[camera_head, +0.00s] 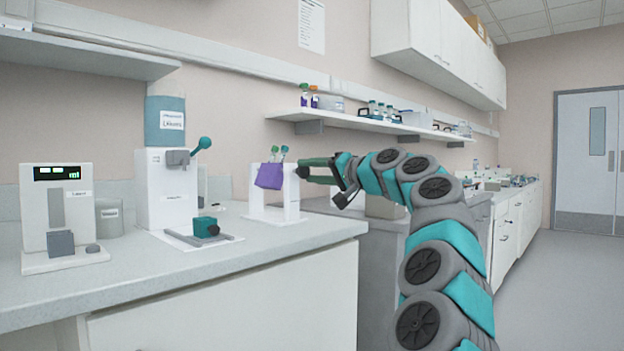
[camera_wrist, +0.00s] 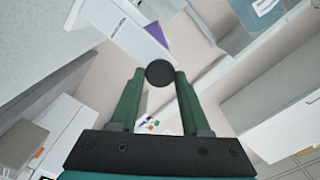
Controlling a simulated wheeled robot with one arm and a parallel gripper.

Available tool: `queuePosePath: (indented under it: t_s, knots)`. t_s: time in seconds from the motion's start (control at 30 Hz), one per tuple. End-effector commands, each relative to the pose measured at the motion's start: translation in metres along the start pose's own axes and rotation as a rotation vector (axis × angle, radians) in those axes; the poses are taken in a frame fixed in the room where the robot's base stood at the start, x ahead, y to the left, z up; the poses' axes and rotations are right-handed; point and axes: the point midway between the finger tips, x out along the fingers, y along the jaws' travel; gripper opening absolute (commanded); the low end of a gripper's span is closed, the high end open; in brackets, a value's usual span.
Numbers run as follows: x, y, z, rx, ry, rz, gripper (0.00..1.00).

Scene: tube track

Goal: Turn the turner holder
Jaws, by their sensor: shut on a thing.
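The turner holder is a purple block (camera_head: 270,176) hung between the two uprights of a white stand (camera_head: 291,195) near the counter's right end. It looks tilted, and tubes with teal caps (camera_head: 279,152) rise from it. In the wrist view, part of the purple block (camera_wrist: 158,33) shows beside the white stand (camera_wrist: 128,22). My gripper (camera_head: 304,172) reaches in from the right at the stand's right side. In the wrist view, its green fingers are shut on a round black knob (camera_wrist: 159,72). The knob's link to the holder is hidden.
A white device with a teal-handled lever (camera_head: 201,144) and a small teal block (camera_head: 206,227) stand to the left. A display unit (camera_head: 57,215) is at far left. A shelf (camera_head: 365,124) with tubes and bottles runs above. The counter's front strip is clear.

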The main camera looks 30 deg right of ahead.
Motion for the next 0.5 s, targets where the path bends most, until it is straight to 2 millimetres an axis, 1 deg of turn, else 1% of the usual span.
queuePosePath:
  t_s: [0.03,0.2,0.5]
  knots:
    - [0.0011,0.0024,0.0021,-0.041,-0.002,0.002,0.0]
    - [0.0005,0.0011,0.0019,-0.18,-0.003,0.001,0.0]
    - [0.0006,0.0004,0.0013,-0.347,-0.003,0.001,0.0]
